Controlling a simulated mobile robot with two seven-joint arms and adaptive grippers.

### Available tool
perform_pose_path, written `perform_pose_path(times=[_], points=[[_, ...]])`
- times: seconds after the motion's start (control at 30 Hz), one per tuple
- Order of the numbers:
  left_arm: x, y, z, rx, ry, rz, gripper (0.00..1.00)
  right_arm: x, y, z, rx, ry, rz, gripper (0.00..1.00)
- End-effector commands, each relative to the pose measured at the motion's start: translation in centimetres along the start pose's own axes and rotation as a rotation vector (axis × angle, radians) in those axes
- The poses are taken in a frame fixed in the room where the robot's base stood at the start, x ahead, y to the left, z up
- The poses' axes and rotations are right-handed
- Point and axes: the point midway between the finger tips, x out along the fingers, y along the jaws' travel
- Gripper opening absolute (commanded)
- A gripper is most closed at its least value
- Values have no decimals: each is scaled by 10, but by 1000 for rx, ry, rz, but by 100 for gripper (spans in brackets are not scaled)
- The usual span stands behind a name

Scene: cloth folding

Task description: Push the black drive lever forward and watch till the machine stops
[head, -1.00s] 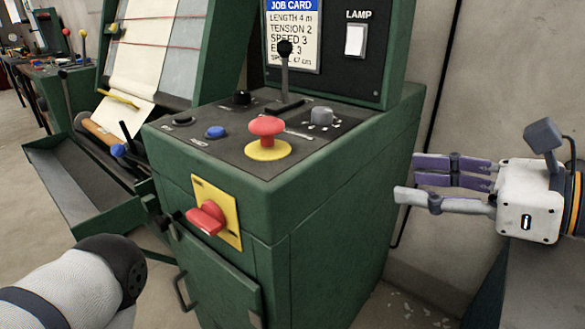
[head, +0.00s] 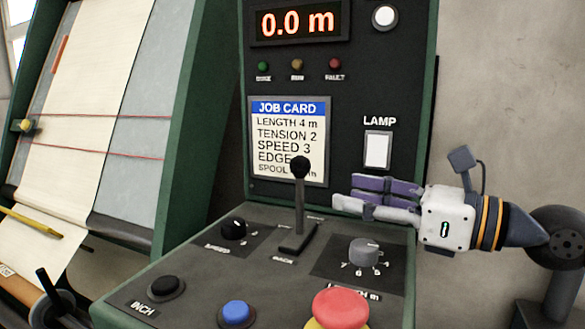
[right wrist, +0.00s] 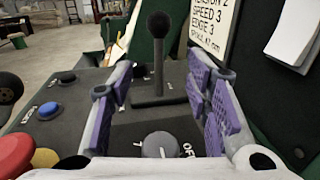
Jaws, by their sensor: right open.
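The black drive lever (head: 299,205) stands nearly upright in its slot on the console top, its round knob in front of the job card. It also shows in the right wrist view (right wrist: 158,68), seen between my fingers and beyond their tips. My right gripper (head: 345,193) is open and empty, to the right of the lever and apart from it, with its fingers pointing left towards it. In the right wrist view the right gripper (right wrist: 161,75) has its purple-padded fingers spread. The display (head: 299,24) reads 0.0 m. My left gripper is out of view.
The grey length dial (head: 363,251) lies below my right gripper. The red stop button (head: 341,308), blue button (head: 236,314), black inch button (head: 166,287) and speed knob (head: 233,228) share the console top. The job card (head: 289,128) gives length 4 m and speed 3.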

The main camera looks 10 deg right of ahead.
Motion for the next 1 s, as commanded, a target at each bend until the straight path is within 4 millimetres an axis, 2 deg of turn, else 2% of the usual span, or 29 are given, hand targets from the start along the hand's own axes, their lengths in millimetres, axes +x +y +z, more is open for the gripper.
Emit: perform_pose_path(times=[0.03, 0.1, 0.3, 0.4, 0.53, 0.77, 0.93, 0.97, 1.0], points=[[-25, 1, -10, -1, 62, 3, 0, 7, 7, 25, -24, -18, 6, 44], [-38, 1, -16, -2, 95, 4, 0, 26, 7, 24, -27, -17, 5, 44], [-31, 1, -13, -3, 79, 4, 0, 77, 3, 5, -9, -3, 4, 44], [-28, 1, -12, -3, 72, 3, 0, 91, 1, 3, -6, -1, 1, 44], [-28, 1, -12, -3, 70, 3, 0, 98, 1, 4, -5, -3, 1, 44], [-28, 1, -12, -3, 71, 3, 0, 99, 2, 6, -6, -5, 1, 44], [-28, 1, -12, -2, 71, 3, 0, 99, 2, 6, -7, -5, 1, 6], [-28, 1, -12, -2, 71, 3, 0, 99, 2, 6, -7, -5, 1, 0], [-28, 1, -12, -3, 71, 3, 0, 99, 2, 6, -7, -5, 1, 0]])
